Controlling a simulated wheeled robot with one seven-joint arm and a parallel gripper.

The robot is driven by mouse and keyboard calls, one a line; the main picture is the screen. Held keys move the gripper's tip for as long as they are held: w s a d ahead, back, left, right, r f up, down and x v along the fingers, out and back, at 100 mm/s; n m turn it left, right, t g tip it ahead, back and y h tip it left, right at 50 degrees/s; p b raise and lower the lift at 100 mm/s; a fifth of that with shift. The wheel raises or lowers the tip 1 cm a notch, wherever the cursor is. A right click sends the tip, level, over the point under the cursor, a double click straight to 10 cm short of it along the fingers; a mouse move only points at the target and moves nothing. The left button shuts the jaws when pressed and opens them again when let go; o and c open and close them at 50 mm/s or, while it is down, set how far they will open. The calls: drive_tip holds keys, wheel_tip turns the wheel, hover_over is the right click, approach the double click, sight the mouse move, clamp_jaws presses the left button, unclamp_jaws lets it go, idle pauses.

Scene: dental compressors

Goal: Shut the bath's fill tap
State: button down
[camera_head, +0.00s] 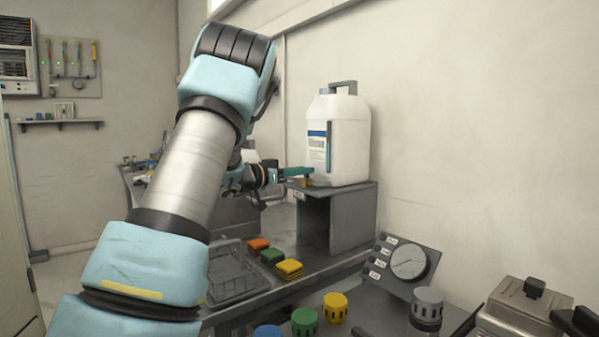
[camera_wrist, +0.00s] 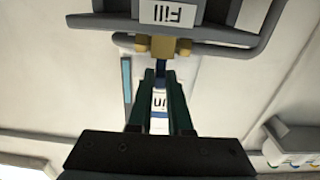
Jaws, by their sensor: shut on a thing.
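The fill tap (camera_wrist: 160,47) is a small brass body below an upside-down label reading "Fill" (camera_wrist: 167,14) in the wrist view. A dark blue lever (camera_wrist: 160,70) extends from it toward my gripper. My gripper (camera_wrist: 161,82) has its green fingers closed on that lever. In the head view my gripper (camera_head: 296,173) reaches the low front of a white jug (camera_head: 346,140), where a bit of brass (camera_head: 305,183) shows. The jug stands upright on a grey stand (camera_head: 352,220). The lever's exact angle is hard to tell; my fingers cover part of it.
A wire basket (camera_head: 235,275) and several coloured pads (camera_head: 271,256) lie on the bench below my arm. A gauge panel (camera_head: 408,262), coloured knobs (camera_head: 335,307) and a metal box (camera_head: 520,305) are at the lower right. The wall is close behind the jug.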

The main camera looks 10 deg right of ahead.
drive_tip(key=c, duration=0.8)
unclamp_jaws()
drive_tip(key=shift+d, duration=0.1)
drive_tip(key=shift+c, duration=0.2)
drive_tip(key=b+v, duration=0.1)
drive_tip(key=v, duration=1)
drive_tip(key=shift+b, duration=0.35)
